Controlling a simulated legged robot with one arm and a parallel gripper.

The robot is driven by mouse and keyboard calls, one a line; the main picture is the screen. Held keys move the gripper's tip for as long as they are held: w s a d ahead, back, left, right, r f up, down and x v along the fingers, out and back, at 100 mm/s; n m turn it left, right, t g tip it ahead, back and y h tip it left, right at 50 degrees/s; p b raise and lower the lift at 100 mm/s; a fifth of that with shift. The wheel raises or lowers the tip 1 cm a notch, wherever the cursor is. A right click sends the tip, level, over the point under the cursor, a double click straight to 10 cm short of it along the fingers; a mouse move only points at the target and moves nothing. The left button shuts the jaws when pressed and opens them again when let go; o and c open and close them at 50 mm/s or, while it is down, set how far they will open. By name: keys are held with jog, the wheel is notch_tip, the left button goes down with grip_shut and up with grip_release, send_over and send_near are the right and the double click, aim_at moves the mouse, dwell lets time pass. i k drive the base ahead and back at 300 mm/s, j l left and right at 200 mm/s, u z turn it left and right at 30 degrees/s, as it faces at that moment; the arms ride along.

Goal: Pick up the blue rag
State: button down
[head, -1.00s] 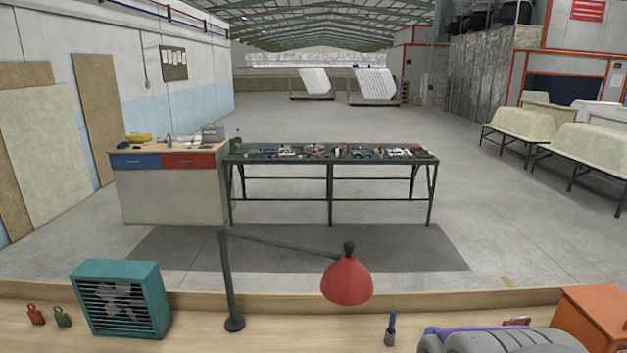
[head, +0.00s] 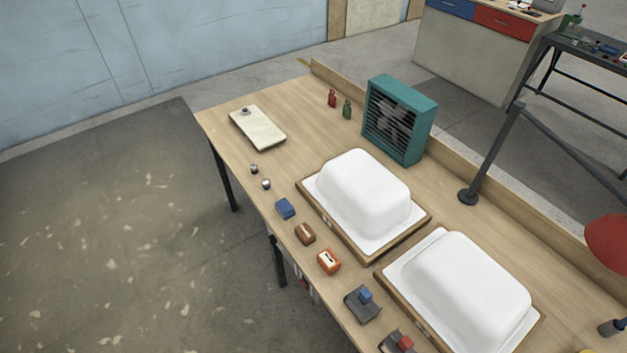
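A small blue folded or block-like item (head: 285,208) lies near the front edge of the wooden workbench (head: 290,95), left of a white tub shell (head: 362,190). It may be the blue rag, but it is too small to be sure. Another small blue piece (head: 365,296) sits on a dark grey pad (head: 362,308) farther along the same edge. My gripper is not in view.
A brown block (head: 305,233) and an orange one (head: 328,261) lie along the edge. A second white shell (head: 465,290), a teal fan (head: 400,118) and a red lamp (head: 608,240) occupy the bench. The floor (head: 110,240) at left is open.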

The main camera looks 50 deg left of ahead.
aim_at(285, 209)
jog(key=u, duration=2.3)
jog(key=i+j+z, duration=0.1)
jog(key=i+j, duration=1.25)
jog(key=j, duration=0.15)
